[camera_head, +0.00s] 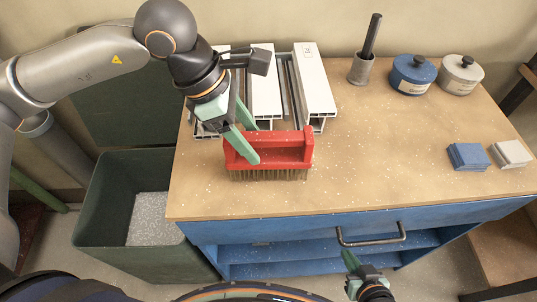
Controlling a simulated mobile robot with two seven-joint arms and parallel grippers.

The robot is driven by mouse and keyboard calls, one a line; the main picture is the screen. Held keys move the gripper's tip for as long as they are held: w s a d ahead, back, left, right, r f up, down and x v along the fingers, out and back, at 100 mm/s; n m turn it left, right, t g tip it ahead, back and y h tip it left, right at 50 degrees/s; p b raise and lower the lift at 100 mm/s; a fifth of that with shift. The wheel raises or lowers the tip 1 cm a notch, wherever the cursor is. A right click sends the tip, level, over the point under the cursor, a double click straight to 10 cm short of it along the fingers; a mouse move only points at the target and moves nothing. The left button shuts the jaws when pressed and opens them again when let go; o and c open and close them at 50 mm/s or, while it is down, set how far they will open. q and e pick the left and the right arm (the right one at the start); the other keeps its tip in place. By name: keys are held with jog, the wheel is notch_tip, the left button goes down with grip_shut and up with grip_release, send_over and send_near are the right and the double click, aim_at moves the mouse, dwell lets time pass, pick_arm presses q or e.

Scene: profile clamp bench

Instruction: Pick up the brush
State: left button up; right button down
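The red brush (290,150) with tan bristles stands bristles down near the front left of the workbench top. My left gripper (251,143) reaches down at the brush's left part. One green finger lies across the front of the brush and the other is behind its upper edge. Whether the fingers press on it is not clear. My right gripper (350,262) is low in front of the bench, below the drawer handle, away from the brush. Its green fingers overlap, so its opening does not show.
White profiles (314,82) lie behind the brush. A cup (360,70) with a dark rod, a blue pot (412,75) and a grey pot (461,75) stand at the back. Blue pads (467,156) and grey pads (510,154) lie right. A green bin (110,205) stands left.

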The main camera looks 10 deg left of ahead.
pick_arm(q)
grip_shut()
jog(key=shift+r, duration=0.15)
dwell(0.4)
